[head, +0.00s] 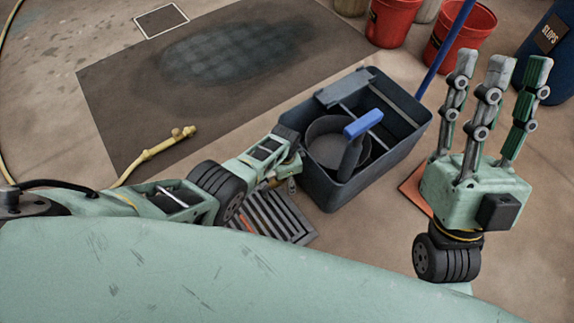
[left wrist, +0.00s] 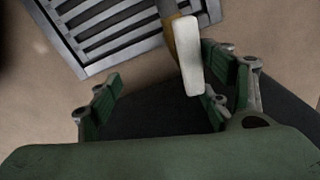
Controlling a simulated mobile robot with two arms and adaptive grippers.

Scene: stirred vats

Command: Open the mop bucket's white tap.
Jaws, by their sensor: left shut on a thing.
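The dark grey mop bucket (head: 385,165) stands on the floor in the head view, with a round insert and a blue-topped handle (head: 363,124). My left gripper (head: 290,165) is at the bucket's left end, low and partly hidden by its own arm. In the left wrist view the tap's white lever (left wrist: 190,62) lies between my left gripper's fingers (left wrist: 165,95), close against the right-hand ones. A brass-coloured stem (left wrist: 170,15) runs behind the lever. The tap is not clear in the head view. My right gripper (head: 502,75) is open and empty, fingers up, right of the bucket.
A floor drain grate (head: 275,215) lies below the bucket's left end and shows in the left wrist view (left wrist: 110,35). Red buckets (head: 392,22) and a blue slops barrel (head: 548,50) stand behind. A yellow hose (head: 155,150) lies left on a dark mat (head: 115,110).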

